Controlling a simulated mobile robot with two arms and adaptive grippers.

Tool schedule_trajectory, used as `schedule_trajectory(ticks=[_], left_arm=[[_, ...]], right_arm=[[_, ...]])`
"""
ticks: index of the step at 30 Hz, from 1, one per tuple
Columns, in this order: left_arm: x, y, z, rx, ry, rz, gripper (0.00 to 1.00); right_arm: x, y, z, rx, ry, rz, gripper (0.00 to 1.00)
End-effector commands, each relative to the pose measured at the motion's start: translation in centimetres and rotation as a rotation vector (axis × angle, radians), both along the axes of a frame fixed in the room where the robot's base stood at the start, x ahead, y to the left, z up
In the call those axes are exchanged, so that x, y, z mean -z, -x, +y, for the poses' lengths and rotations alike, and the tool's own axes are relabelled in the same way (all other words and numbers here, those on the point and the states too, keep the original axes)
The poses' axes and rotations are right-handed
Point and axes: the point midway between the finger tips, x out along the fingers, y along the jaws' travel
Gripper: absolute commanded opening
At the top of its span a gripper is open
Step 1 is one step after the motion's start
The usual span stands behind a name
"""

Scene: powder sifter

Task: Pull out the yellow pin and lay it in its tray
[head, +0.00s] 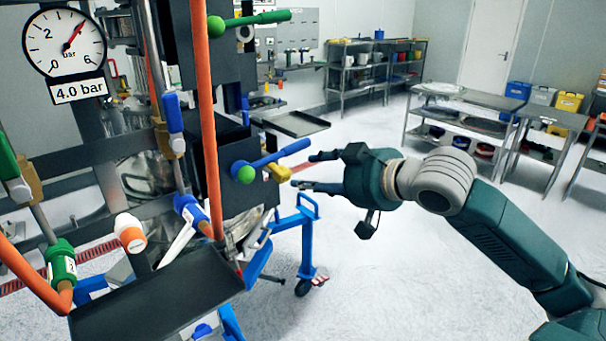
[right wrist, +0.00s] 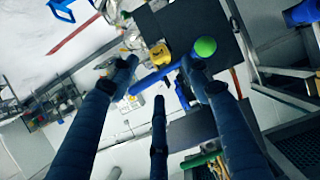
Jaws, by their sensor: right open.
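The yellow pin (head: 278,172) sticks out of the side of the black housing (head: 232,150), just below a blue lever with a green hub. In the right wrist view the yellow pin (right wrist: 160,53) shows ahead, between my spread fingers. My right gripper (head: 303,170) is open and empty, to the right of the pin with a small gap, its fingers pointing at it. A dark tray (head: 150,308) lies at the lower left and another dark tray (head: 297,123) stands behind the housing; I cannot tell which is the pin's. My left gripper is not in view.
The blue lever (head: 282,158) reaches out close to my upper fingertip. An orange pipe (head: 205,110) runs down the housing's front. A blue wheeled frame (head: 306,240) stands below. Open floor lies to the right; shelves and tables stand farther back.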

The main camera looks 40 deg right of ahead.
Motion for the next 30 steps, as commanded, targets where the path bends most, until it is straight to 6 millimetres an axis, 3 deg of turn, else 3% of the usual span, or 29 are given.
schedule_trajectory(ticks=[9,18,30], left_arm=[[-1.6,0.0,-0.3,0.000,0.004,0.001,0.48],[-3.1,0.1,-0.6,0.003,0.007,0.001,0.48],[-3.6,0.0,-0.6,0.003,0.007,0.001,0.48]], right_arm=[[1.6,-4.5,0.2,0.001,0.000,0.000,0.48],[2.8,-7.6,0.3,0.005,-0.006,-0.004,0.48],[3.8,-9.0,0.6,0.001,0.000,-0.001,0.48]])
